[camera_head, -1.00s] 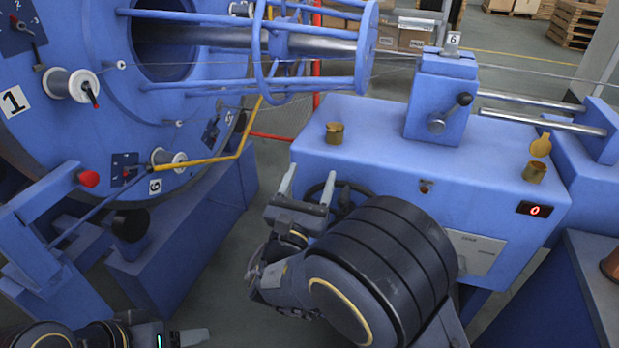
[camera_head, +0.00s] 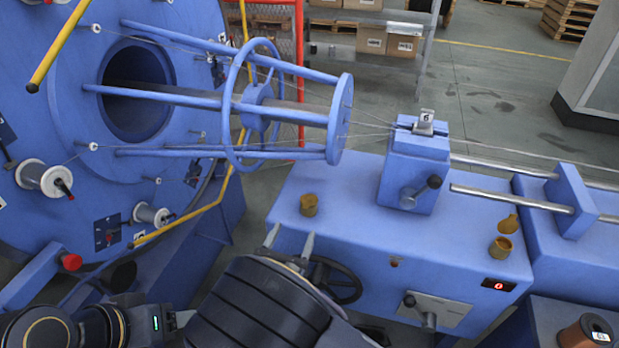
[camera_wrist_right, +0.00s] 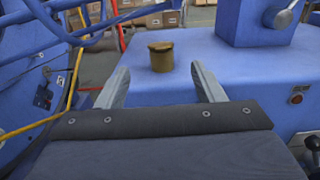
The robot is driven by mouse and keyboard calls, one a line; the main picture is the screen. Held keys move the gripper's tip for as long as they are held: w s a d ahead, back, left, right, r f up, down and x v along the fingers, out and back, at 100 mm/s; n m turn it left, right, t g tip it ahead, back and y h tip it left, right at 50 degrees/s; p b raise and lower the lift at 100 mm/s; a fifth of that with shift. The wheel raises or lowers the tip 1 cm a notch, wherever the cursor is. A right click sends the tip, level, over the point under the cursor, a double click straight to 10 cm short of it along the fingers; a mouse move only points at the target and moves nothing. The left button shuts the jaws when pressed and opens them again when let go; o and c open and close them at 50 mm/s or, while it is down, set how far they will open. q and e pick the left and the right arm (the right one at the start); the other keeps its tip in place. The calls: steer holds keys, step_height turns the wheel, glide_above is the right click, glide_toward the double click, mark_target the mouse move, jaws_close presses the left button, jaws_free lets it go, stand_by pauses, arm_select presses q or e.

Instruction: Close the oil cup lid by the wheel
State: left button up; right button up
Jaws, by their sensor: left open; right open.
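A brass oil cup (camera_head: 309,205) stands on the left part of the blue machine top, nearest the black handwheel (camera_head: 335,280). Its lid appears to lie across its top; I cannot tell whether it sits fully flat. The same cup shows in the right wrist view (camera_wrist_right: 161,58), beyond and between the fingertips. My right gripper (camera_head: 290,241) is open and empty, in front of and below this cup, apart from it. Its spread fingers also show in the right wrist view (camera_wrist_right: 159,84). My left gripper (camera_head: 184,319) is open at the lower left, far from the cup.
A second oil cup (camera_head: 501,248) at the right has its lid (camera_head: 508,223) standing open. A blue clamp block (camera_head: 414,170) with a lever rises between the cups. The blue cage (camera_head: 290,110) and stretched wires are behind. The machine top around the left cup is clear.

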mark_target(305, 209)
steer(key=x, duration=0.7)
steer(key=shift+w+d, duration=0.1)
steer(key=shift+w, duration=0.25)
steer(key=shift+f, duration=0.1)
steer(key=c, duration=1)
steer(key=f+t+b, duration=0.1)
steer(key=b, duration=0.2)
steer(key=shift+f, duration=0.15)
steer(key=shift+b, duration=0.3)
steer(key=shift+r, duration=0.2)
